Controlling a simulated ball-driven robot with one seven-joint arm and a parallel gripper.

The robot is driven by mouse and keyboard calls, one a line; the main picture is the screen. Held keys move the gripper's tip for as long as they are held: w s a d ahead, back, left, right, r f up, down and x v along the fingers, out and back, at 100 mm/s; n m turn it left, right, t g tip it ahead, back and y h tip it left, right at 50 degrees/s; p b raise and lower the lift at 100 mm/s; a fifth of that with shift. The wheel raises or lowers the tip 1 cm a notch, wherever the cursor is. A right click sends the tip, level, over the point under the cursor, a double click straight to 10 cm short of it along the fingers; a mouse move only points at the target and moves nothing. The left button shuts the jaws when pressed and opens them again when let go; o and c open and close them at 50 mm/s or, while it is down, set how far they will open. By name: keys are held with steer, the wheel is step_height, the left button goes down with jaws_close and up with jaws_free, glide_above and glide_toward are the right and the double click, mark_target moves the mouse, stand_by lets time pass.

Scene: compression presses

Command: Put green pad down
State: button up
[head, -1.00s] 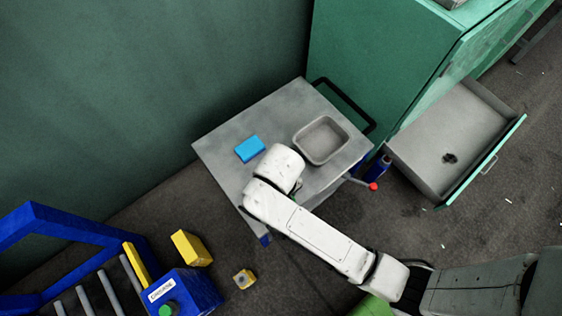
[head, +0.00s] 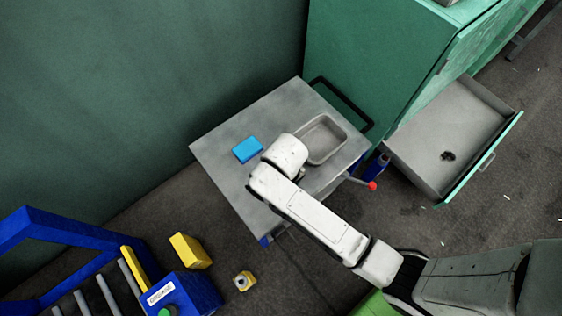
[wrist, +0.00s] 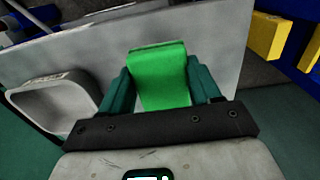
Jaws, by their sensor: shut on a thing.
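The green pad (wrist: 160,75) shows in the wrist view between the two dark green fingers of my gripper (wrist: 162,82). The fingers are shut on its sides. The grey table top (wrist: 215,40) lies beyond the pad; I cannot tell whether the pad touches it. In the head view my white arm hides the gripper and the pad above the grey table (head: 232,187).
A blue block (head: 247,149) lies on the table, and a grey tray (head: 326,140) sits beside it. An open drawer (head: 450,135) of the green cabinet (head: 385,50) stands at right. A red-tipped lever (head: 371,186) sticks out at the table's edge. Yellow blocks (head: 190,251) are at lower left.

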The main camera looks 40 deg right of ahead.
steer(key=w+f, duration=0.1)
steer(key=w+d+f+b, duration=0.1)
steer(key=f, duration=0.1)
steer(key=shift+w+f, duration=0.3)
steer(key=shift+w, duration=0.1)
step_height(320, 180, down, 3)
steer(key=shift+s+r+b, duration=0.1)
steer(key=shift+b, duration=0.35)
steer(key=o, duration=1.1)
step_height(320, 180, up, 12)
steer(key=p, duration=0.3)
steer(key=shift+r+p, duration=0.1)
steer(key=shift+p, duration=0.25)
